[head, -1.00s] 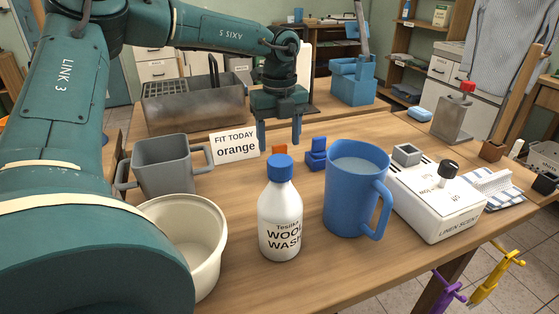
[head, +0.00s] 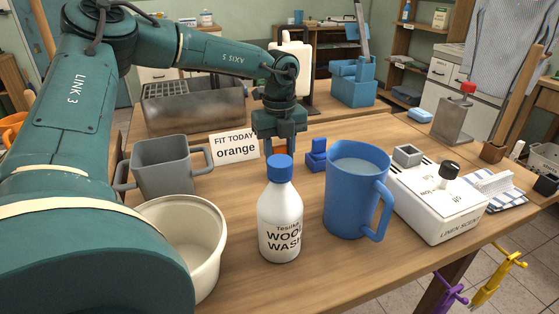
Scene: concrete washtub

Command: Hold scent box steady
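The scent box (head: 438,205) is a white box lettered "LINEN SCENT" at the right of the table. It has a black knob (head: 449,171) on top, a small grey square cup (head: 407,155) at its back left corner and dark slots. My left gripper (head: 280,147) points down behind the white wool-wash bottle (head: 280,222), well to the left of the scent box and apart from it. Its fingertips are hidden behind the blue bottle cap, so its opening cannot be judged. My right gripper is not in view, and nothing touches the scent box from above.
A blue jug (head: 352,195) of liquid stands between bottle and scent box. A striped cloth (head: 500,193) lies right of the scent box.

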